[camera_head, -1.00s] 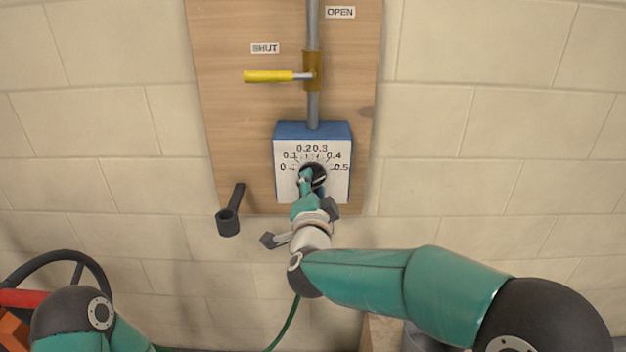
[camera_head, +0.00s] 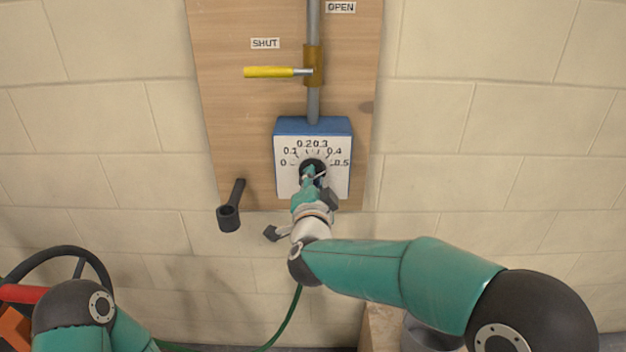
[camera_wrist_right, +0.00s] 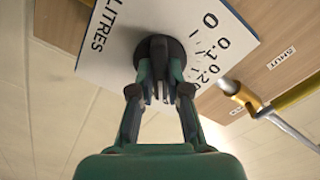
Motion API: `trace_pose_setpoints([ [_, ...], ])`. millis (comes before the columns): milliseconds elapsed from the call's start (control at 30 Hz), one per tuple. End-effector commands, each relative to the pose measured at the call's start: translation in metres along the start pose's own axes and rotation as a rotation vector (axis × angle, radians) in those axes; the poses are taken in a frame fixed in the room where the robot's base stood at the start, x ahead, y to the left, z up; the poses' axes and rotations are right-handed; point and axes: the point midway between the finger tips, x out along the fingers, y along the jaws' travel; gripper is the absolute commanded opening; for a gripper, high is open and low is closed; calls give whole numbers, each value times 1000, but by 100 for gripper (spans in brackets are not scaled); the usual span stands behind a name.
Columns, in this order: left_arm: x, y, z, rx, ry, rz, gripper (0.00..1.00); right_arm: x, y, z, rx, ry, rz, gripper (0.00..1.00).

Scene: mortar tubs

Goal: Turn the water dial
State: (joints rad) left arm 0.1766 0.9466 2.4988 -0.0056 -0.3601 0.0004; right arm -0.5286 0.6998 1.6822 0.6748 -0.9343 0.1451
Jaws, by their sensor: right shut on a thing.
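The water dial is a dark round knob (camera_head: 312,168) on the white face of a blue box (camera_head: 313,126), with a scale from 0 to 0.5 around it. My right gripper (camera_head: 313,178) is at the knob and covers its lower part in the head view. In the right wrist view the fingers of my right gripper (camera_wrist_right: 162,92) are shut on the raised grip of the black knob (camera_wrist_right: 160,56). The knob's pointer is hard to make out. My left gripper is out of view; only part of my left arm shows at the lower left.
A yellow lever (camera_head: 270,72) on a brass valve (camera_head: 313,65) sits above the box, pointing left toward the SHUT label (camera_head: 265,43). A dark holder (camera_head: 230,214) is at the board's lower left. A grey tub (camera_head: 430,335) stands at the lower right.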

Motion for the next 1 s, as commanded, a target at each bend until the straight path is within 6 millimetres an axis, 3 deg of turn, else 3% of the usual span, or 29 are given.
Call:
trace_pose_setpoints([
  [200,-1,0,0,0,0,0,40,0,2,1,-147,-2,6,0],
  [467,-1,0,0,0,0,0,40,0,3,1,-156,-2,7,0],
  [500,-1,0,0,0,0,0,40,0,3,1,-156,-2,7,19],
  [633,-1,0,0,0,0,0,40,0,2,1,-156,-2,6,40],
  [1000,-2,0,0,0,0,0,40,-3,1,1,-155,-1,3,41],
])
